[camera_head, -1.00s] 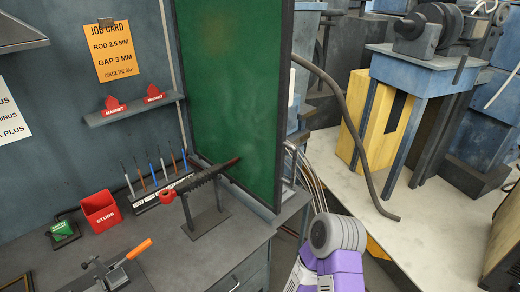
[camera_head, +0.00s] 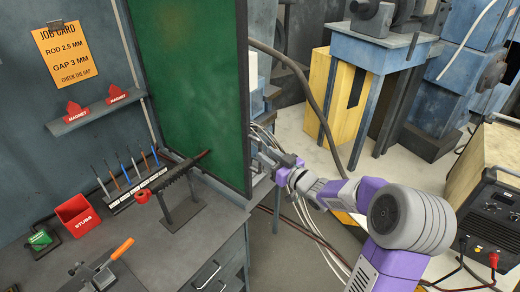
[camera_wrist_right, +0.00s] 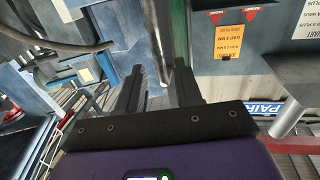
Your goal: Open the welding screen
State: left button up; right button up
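The welding screen (camera_head: 195,80) is a dark-framed green panel standing at the back right of the bench. Its green edge also shows as a narrow strip in the right wrist view (camera_wrist_right: 180,40). My right gripper (camera_head: 270,160) is just right of the screen's free edge, low down. In the right wrist view its two dark fingers (camera_wrist_right: 160,88) are spread apart. A grey upright bar (camera_wrist_right: 159,45), perhaps the screen's handle, shows in line with the gap between them. I cannot tell whether the fingers touch it. My left gripper is out of view.
The bench holds a red stubs box (camera_head: 77,214), a rod rack (camera_head: 136,190), a stand with a dark electrode holder (camera_head: 182,200) and an orange-handled tool (camera_head: 122,248). Cables and a blue-legged table (camera_head: 370,55) lie right of the screen. A welding machine (camera_head: 490,215) stands far right.

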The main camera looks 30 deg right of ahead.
aim_at(261, 151)
jog(key=shift+w+a, duration=0.2)
jog(key=shift+w, duration=0.85)
jog(key=shift+w+a, duration=0.2)
jog(key=shift+w, duration=0.8)
grip_shut()
